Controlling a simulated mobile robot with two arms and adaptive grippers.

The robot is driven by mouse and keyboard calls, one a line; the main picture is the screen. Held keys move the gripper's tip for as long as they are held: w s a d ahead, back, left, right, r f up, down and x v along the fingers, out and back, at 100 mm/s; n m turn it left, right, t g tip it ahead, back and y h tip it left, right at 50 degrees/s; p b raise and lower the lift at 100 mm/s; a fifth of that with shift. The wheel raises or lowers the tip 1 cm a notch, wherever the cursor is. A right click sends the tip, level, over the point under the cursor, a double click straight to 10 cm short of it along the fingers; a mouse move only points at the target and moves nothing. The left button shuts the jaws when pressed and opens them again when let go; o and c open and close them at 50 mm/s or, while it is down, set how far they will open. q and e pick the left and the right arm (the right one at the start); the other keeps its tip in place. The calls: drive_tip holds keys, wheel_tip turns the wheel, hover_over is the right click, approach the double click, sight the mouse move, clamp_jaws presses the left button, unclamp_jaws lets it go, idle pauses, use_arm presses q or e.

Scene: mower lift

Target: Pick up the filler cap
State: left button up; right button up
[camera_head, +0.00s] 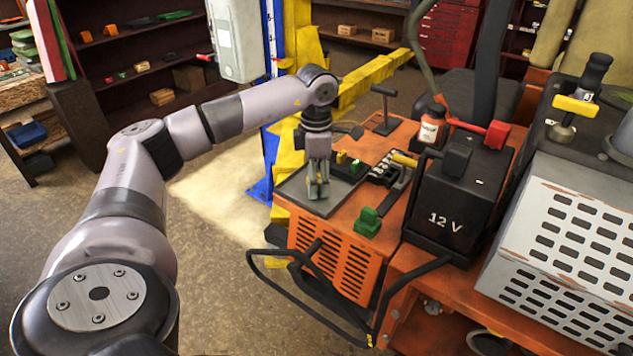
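I cannot tell for certain which piece is the filler cap. A yellow bar-shaped piece (576,105) sits above a metal neck at the upper right, on the machine. A small yellow piece (342,157) and a small green piece lie at the dark tray (291,187) on the orange deck. My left gripper (318,194) points down over this tray, just left of the small pieces. Its fingers look close together, but their gap and anything between them are too small to make out. My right gripper is out of view.
A black 12 V battery (459,205) with a red clamp (497,134) stands right of the tray. A perforated grey cover (560,240) fills the right. A yellow lift arm (375,70) runs behind.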

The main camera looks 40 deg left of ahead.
use_arm(q)
drive_tip(key=c, duration=0.7)
drive_tip(key=shift+c, duration=0.2)
